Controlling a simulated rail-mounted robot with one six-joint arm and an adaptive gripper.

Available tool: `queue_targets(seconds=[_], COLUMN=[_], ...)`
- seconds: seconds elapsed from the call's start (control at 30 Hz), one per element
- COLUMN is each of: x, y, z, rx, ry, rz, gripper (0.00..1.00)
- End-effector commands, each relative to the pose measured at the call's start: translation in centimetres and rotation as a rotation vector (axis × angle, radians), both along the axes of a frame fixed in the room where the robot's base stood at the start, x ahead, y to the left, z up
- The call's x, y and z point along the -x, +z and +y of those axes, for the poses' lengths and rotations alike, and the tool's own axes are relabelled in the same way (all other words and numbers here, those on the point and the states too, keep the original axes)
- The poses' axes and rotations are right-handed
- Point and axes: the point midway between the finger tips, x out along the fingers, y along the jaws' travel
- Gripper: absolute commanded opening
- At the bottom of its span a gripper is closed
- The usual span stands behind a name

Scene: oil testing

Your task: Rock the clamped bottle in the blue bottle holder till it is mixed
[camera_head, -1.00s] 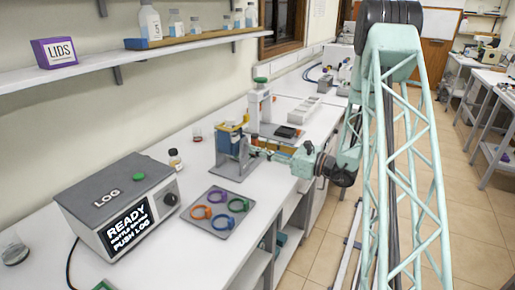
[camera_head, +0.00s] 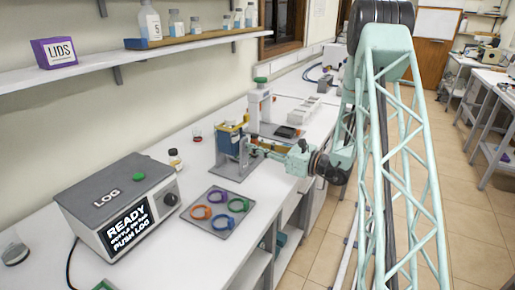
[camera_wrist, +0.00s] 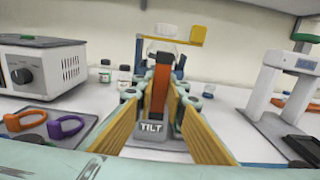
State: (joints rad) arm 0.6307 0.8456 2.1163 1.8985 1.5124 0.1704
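The bottle holder (camera_head: 228,144) is a blue stand with a yellow clamp (camera_head: 238,126) on a grey base; it also shows in the wrist view, behind my fingers. A clear bottle (camera_wrist: 163,48) sits under the clamp bar, partly hidden. An orange-red lever (camera_wrist: 161,88) rises on the near side, with a grey block marked TILT (camera_wrist: 152,127) below it. My gripper (camera_head: 262,149) reaches in from the right. The mixing state of the bottle's contents is too small to tell.
A grey box marked LOG (camera_head: 118,205) reads READY. A tray (camera_head: 216,228) holds several coloured rings. A small bottle (camera_head: 175,159) stands behind. A white stand (camera_head: 260,104) is beyond the holder. A shelf (camera_head: 90,62) runs above the bench along the wall.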

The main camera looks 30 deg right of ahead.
Motion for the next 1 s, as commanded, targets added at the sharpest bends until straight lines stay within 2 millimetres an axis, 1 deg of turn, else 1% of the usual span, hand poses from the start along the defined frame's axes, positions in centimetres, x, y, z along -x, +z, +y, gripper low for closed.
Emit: queue_targets(seconds=[0.57,1.0], x=[0.01,0.0], y=[0.04,0.26], z=[-0.01,-0.01], rx=[-0.006,-0.14], ry=[0.0,0.0], rz=[0.004,0.098], gripper=[0.01,0.01])
